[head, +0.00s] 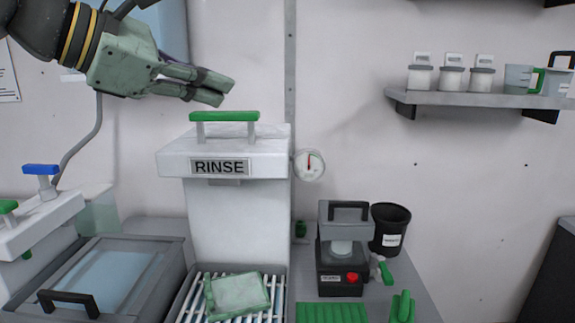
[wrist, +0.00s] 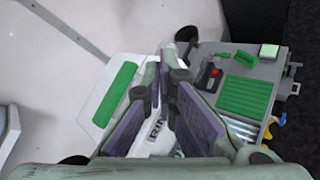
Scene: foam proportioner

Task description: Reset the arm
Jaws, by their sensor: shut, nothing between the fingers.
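My gripper (head: 222,90) is at the upper left in the head view, just above the green handle (head: 224,116) of the white rinse unit (head: 240,160). Its fingers point right and are shut with nothing between them. A gap shows between the fingers and the handle. In the wrist view the fingers (wrist: 160,95) fill the middle, with the rinse unit's lid and its green handle (wrist: 115,92) to the left below them. My arm comes in from the upper left.
A green-framed block (head: 237,295) lies on the rack below the rinse unit. A black device with a red button (head: 341,260) and a black bin (head: 390,228) stand to the right. A gauge (head: 309,165) is on the wall. A shelf (head: 470,99) holds several containers. The wall area between is clear.

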